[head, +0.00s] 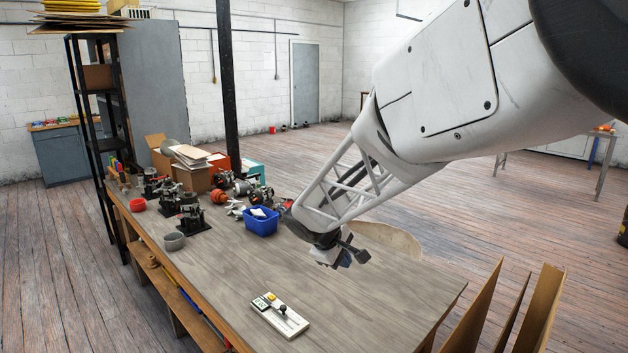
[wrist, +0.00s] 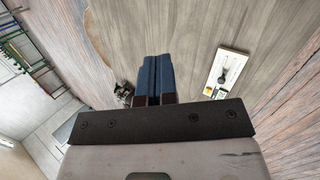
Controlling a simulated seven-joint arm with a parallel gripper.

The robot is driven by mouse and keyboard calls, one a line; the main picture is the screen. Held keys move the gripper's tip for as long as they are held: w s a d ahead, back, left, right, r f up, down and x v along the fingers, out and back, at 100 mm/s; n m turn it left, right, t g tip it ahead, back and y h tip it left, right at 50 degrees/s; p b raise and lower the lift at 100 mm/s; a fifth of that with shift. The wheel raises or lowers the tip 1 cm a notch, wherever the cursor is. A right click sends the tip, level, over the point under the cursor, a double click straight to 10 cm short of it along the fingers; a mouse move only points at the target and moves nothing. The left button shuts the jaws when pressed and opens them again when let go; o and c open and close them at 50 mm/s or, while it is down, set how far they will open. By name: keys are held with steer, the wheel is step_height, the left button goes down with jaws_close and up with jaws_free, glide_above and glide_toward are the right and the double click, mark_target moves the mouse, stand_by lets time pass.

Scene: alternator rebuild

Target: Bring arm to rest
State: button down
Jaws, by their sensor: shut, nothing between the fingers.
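My arm reaches in from the upper right in the head view. My gripper (head: 338,258) is over the right part of the workbench (head: 370,308), above its top. In the wrist view my gripper (wrist: 155,62) shows its two blue-faced fingers side by side and closed, with nothing between them. The arm hides part of the bench's far edge in the head view.
A white board with a black knob (head: 281,315) lies near the bench's front and also shows in the wrist view (wrist: 227,72). The bench's right is clear.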

steer(key=s+d+r+m+g+y, duration=0.1)
steer(key=s+d+r+m, duration=0.3)
steer(key=s, duration=0.5)
steer(key=s+d+r+m+y, duration=0.1)
steer(key=s+d+r+m, duration=0.1)
steer(key=s+d, duration=0.5)
steer(key=s+m+y, duration=0.3)
steer(key=s+m, duration=0.1)
steer(key=s, duration=1.5)
steer(key=shift+s+d+f+m, duration=0.15)
steer(key=shift+d+f+m, duration=0.1)
steer(key=shift+m, duration=0.15)
